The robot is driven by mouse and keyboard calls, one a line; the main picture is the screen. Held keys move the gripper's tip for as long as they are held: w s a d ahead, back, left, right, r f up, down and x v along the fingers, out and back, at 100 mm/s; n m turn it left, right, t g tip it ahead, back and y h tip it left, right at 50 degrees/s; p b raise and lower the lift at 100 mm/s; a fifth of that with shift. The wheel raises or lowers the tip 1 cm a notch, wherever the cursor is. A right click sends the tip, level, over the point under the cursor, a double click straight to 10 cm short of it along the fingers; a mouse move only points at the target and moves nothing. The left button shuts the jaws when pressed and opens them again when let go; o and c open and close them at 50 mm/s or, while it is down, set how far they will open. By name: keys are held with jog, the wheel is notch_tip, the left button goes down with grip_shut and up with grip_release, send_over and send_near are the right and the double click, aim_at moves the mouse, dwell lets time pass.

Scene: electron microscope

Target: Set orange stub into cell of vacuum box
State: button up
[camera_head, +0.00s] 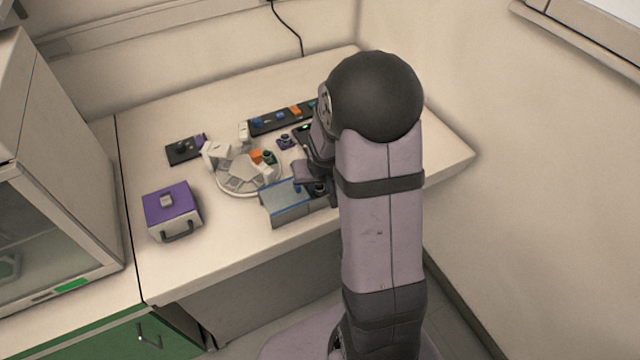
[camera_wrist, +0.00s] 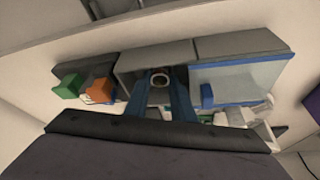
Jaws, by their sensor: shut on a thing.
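The vacuum box (camera_head: 283,207) is grey with blue edging and sits near the table's front edge. In the wrist view the box (camera_wrist: 237,80) has a lidded part with a blue knob on the right and an open grey cell (camera_wrist: 126,66) on the left. My gripper (camera_wrist: 160,88) is shut on a small round stub (camera_wrist: 160,77), seen end-on with a pale rim and dark centre. Its body is hidden between the fingers, so its orange colour does not show. The stub appears in front of the open cell; I cannot tell its depth. My arm hides much of this in the head view.
A round white carousel (camera_head: 228,181) with an orange block (camera_head: 256,155) stands left of the box. A dark tray (camera_head: 266,127) of coloured blocks lies behind. A purple-topped case (camera_head: 168,203) stands at left. In the wrist view, green (camera_wrist: 68,86) and orange (camera_wrist: 99,90) blocks lie left of my fingers.

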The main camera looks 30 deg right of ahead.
jog(key=o, duration=1.1)
jog(key=shift+d, duration=0.1)
jog(key=shift+o, duration=0.2)
jog(key=shift+r, duration=0.2)
jog(key=shift+c, duration=0.2)
jog(key=shift+o, duration=1.1)
jog(key=shift+r+p, duration=0.5)
jog(key=shift+p, duration=0.15)
jog(key=shift+r+p, duration=2.8)
jog(key=shift+r, duration=0.3)
